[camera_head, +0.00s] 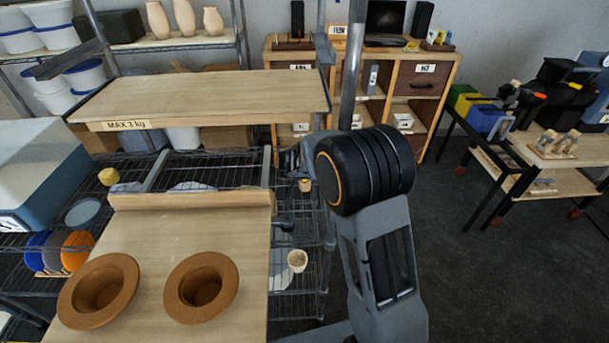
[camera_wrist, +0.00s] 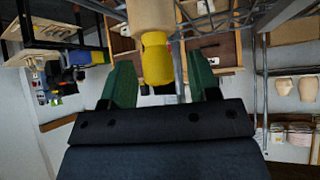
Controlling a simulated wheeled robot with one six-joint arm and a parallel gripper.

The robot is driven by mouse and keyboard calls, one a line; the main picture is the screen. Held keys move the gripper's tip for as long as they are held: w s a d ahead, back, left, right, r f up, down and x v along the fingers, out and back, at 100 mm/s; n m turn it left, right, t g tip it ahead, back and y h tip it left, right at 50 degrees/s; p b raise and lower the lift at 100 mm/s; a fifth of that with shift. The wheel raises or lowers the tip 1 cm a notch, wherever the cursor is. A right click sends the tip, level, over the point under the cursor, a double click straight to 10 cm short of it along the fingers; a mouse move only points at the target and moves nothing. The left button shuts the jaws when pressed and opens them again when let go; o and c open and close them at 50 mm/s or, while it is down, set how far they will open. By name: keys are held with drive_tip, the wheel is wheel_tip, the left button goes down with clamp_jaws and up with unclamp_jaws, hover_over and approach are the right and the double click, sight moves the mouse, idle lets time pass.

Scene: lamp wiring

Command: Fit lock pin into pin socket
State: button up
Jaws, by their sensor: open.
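In the wrist view my gripper (camera_wrist: 162,82) has its two green fingers apart. A piece with a yellow end (camera_wrist: 157,62) and a cream body (camera_wrist: 150,14) shows between and beyond the fingers. I cannot tell whether it is the lock pin or the pin socket, and no finger clearly touches it. In the head view my arm hides most of the gripper, beside the wire shelf. A small cream and yellow piece (camera_head: 305,185) shows just below that area. A yellow piece (camera_head: 108,177) sits at the left on the wire rack.
A wooden board (camera_head: 235,330) holds two brown brimmed pots (camera_head: 98,290) (camera_head: 201,287). A raised wooden shelf (camera_head: 200,95) hangs over the rack, near upright metal posts. A cream cup (camera_head: 297,260) is right of the board. The dark floor (camera_head: 465,270) at right is clear.

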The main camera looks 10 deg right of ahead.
drive_tip(key=shift+c, duration=0.5)
drive_tip(key=c, duration=0.9)
drive_tip(key=shift+r, duration=0.15)
drive_tip(key=shift+r, duration=0.25)
wheel_tip(320, 180, up, 6)
drive_tip(key=shift+r+p, duration=0.1)
drive_tip(key=shift+p, duration=0.25)
drive_tip(key=shift+s+a+f+b, duration=0.45)
drive_tip(key=shift+s+a+b, duration=1.15)
drive_tip(key=shift+s, duration=0.75)
drive_tip(key=shift+s+a+f+b, duration=0.45)
drive_tip(key=shift+s+a+b, duration=0.9)
drive_tip(key=shift+s+b, duration=0.7)
drive_tip(key=shift+s+a+f+b, duration=0.45)
drive_tip(key=shift+s+a+b, duration=1)
drive_tip(key=shift+s, duration=1.15)
